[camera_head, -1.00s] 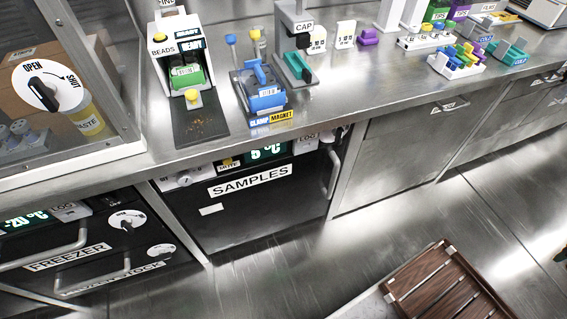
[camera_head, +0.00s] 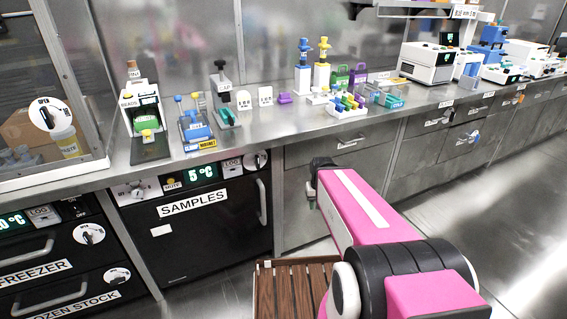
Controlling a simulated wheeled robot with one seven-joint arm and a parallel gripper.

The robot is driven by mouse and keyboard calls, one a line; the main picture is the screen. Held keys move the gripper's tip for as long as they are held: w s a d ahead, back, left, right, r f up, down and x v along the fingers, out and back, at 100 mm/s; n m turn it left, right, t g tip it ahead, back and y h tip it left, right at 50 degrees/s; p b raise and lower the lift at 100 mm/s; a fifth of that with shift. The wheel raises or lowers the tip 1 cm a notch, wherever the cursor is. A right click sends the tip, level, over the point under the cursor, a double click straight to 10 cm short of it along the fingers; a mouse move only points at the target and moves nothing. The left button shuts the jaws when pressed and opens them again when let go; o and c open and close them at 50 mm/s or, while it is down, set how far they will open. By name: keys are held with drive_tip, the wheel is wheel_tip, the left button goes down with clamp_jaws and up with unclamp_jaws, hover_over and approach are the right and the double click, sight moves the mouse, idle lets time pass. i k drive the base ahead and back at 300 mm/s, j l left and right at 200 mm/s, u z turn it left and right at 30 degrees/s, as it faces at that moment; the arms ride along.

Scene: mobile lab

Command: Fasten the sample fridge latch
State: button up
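The sample fridge (camera_head: 212,240) is the black under-bench unit marked SAMPLES. Its door looks closed, with a vertical grey handle (camera_head: 262,201) at its right side. A round white dial with a dark knob (camera_head: 256,161) sits at the fridge's top right corner; it may be the latch, but its setting is too small to read. My pink and black arm reaches in from the lower right. Its dark end, with my gripper (camera_head: 311,194), is right of the fridge handle, in front of the neighbouring steel cabinet, apart from the handle. Its fingers are too small and hidden to judge.
A brown slatted wooden piece (camera_head: 292,290) stands low in front, between the fridge and my arm. The freezer (camera_head: 40,265) is at left. The bench top (camera_head: 260,135) above carries a bead dispenser, racks and tools. Floor at right is clear.

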sight(256, 159)
drive_tip(key=u, duration=0.7)
